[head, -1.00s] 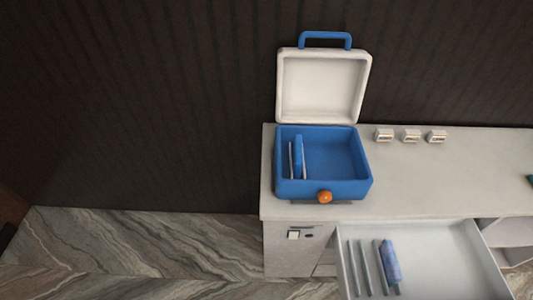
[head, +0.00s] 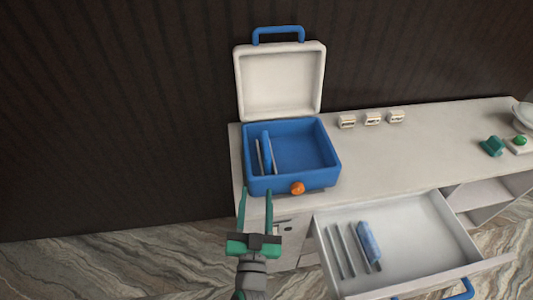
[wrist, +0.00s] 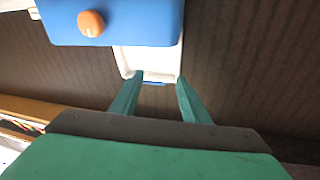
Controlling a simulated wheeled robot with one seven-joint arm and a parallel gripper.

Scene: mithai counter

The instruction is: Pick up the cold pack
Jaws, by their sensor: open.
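A blue cold pack (head: 369,243) stands in the open white drawer (head: 415,240), to the right of several thin grey dividers, in the head view. Another slim blue piece (head: 266,147) stands between two thin dividers in the blue cool box (head: 310,150); I cannot tell whether it is a second pack. My gripper (head: 255,200) is open and empty, in front of the cool box's left side and left of the drawer. In the wrist view the open fingers (wrist: 160,80) have nothing between them; the drawer's cold pack is not seen there.
The cool box's white lid (head: 280,82) is up. An orange knob (head: 297,188) sits on its front. Three small white blocks (head: 372,118) stand along the back of the counter (head: 400,150). A green object (head: 492,146) lies at right. The counter's middle is clear.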

